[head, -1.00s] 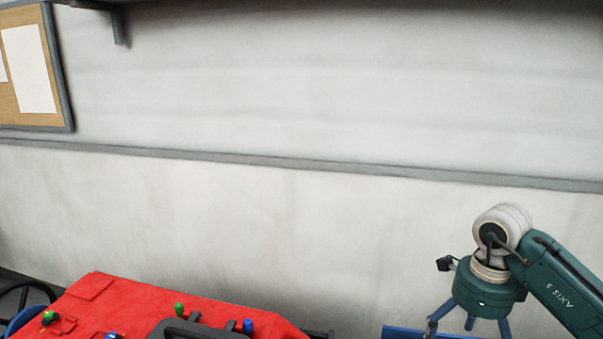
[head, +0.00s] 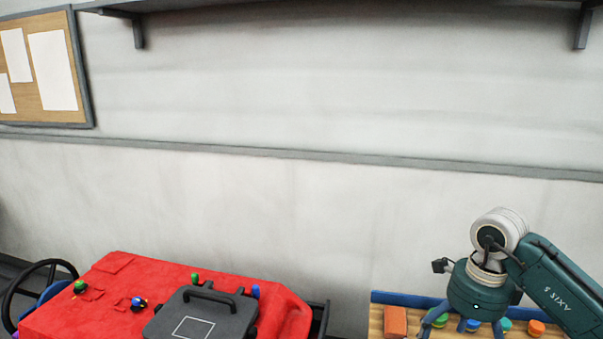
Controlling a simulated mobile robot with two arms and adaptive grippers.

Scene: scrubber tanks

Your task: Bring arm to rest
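My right arm comes in from the right in the head view, with a green link marked with its axis label and a pale wrist joint. My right gripper (head: 450,322) points down with its blue fingers spread, over a wooden surface with a blue rim (head: 391,298). Its fingertips are partly cut off by the bottom edge, and I see nothing held between them. My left arm and gripper are outside the view.
A red scrubber machine (head: 140,275) with a dark lid (head: 205,317) stands at lower left. An orange block (head: 395,321) and several coloured caps (head: 536,327) lie around my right gripper. A wall shelf (head: 340,5) and a notice board (head: 84,70) are above.

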